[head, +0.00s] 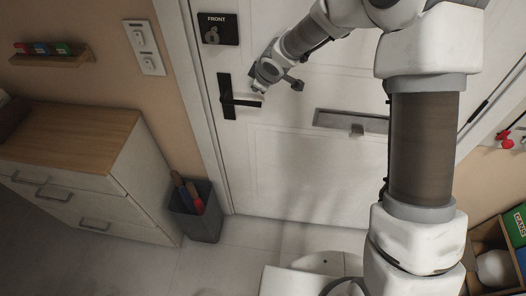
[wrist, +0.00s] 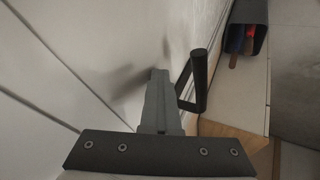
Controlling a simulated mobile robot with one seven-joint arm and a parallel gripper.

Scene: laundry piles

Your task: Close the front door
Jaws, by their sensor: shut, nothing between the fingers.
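The white front door (head: 310,175) fills the middle of the head view, with a "FRONT" plaque (head: 218,29) at its upper left. Its left edge looks nearly in line with the door frame (head: 205,120); I see no clear gap there. A black lever handle (head: 228,98) sits near that edge. My gripper (head: 258,92) is at the door face, right by the lever's free end. In the wrist view the gripper's fingers (wrist: 159,75) are together and empty, pointing along the white door surface (wrist: 85,60), with the black handle (wrist: 196,85) just to their right. Contact cannot be told.
A grey bin (head: 196,212) with rolled items stands left of the door, beside a wood-topped drawer cabinet (head: 70,130). A grey mail slot (head: 350,122) is on the door. A wooden shelf unit (head: 485,240) stands at right. Tiled floor (head: 235,255) is free before the door.

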